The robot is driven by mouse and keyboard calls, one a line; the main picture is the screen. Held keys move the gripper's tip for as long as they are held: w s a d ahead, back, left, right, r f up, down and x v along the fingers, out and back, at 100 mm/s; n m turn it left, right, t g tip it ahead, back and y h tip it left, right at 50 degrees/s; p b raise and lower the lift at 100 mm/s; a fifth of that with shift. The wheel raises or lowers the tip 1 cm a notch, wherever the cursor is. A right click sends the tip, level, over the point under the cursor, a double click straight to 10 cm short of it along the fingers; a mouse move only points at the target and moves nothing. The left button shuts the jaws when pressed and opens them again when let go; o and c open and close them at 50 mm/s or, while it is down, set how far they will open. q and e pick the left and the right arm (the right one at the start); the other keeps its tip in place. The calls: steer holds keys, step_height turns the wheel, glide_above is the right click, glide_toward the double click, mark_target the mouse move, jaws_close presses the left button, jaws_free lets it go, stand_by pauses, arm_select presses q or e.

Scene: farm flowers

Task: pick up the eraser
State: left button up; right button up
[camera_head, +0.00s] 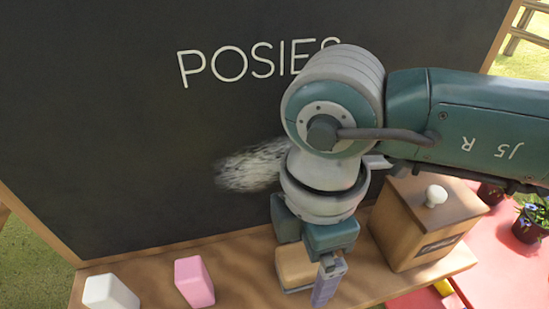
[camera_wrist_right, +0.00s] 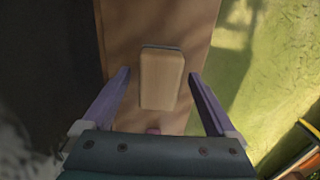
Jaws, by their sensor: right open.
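The eraser, a light wooden block (camera_head: 295,266) with a thin dark layer along one edge, lies on the wooden ledge below the chalkboard. In the right wrist view the eraser (camera_wrist_right: 161,80) lies between the two purple fingers of my right gripper (camera_wrist_right: 158,76). That gripper is open, with a gap on each side of the block. In the head view my right gripper (camera_head: 302,281) points down over the eraser and one finger shows at its right side. The other finger is hidden there. My left gripper is not in view.
A white block (camera_head: 110,292) and a pink block (camera_head: 194,281) stand on the ledge (camera_head: 235,255) left of the eraser. A wooden box with a white knob (camera_head: 425,220) stands close on the right. The chalkboard (camera_head: 120,130) rises behind, with a chalk smudge.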

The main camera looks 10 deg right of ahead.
steer(key=shift+f, duration=0.3)
steer(key=c, duration=1.5)
